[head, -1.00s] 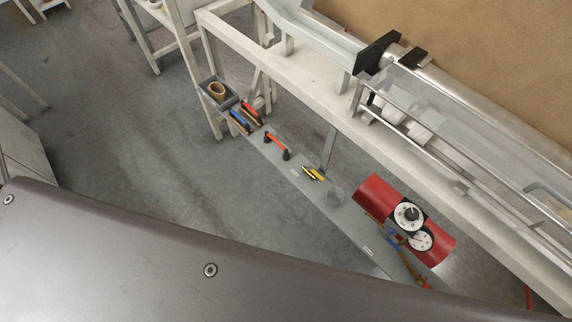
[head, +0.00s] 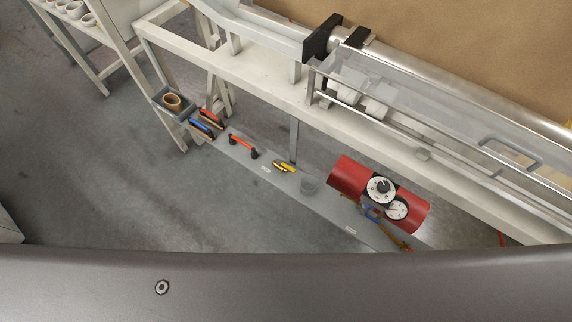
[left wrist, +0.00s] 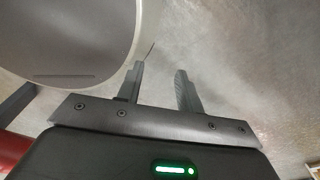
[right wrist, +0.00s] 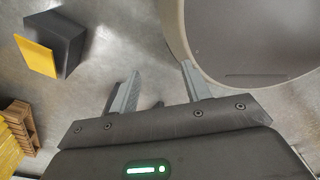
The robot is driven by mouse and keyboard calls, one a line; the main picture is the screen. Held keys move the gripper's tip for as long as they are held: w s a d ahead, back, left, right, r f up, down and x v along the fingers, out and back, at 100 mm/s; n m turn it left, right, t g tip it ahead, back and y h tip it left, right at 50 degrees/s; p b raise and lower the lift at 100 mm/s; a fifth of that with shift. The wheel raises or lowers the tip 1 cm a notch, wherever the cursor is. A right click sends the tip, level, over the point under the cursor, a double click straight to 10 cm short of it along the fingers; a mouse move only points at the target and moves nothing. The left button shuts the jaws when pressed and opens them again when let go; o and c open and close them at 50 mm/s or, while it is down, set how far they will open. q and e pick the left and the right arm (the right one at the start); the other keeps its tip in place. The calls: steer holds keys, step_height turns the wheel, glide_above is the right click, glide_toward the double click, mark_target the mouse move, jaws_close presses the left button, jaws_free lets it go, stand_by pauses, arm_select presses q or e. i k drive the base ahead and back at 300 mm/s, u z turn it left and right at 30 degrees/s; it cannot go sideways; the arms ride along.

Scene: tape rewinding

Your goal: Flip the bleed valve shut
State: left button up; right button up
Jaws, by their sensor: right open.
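A red cylindrical unit (head: 350,176) with two round white dials (head: 381,189) sits at the right end of a low grey shelf (head: 330,208). Beside the lower dial is a small blue fitting (head: 372,214), with a thin orange-brown part (head: 398,241) running down from it. I cannot tell which part is the bleed valve or how its lever stands. My left gripper (left wrist: 160,70) is open and empty over bare floor. My right gripper (right wrist: 160,68) is open and empty over bare floor. Neither gripper shows in the head view.
A long white frame with a clear-covered machine (head: 420,110) runs above the shelf. In the right wrist view are a dark-and-yellow box (right wrist: 58,45) and a pallet (right wrist: 19,127).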

mark_target(280, 162)
steer(key=u, duration=2)
steer(key=i, duration=1.75)
steer(key=z, duration=4.25)
steer(key=i, duration=0.55)
steer(key=u, duration=0.1)
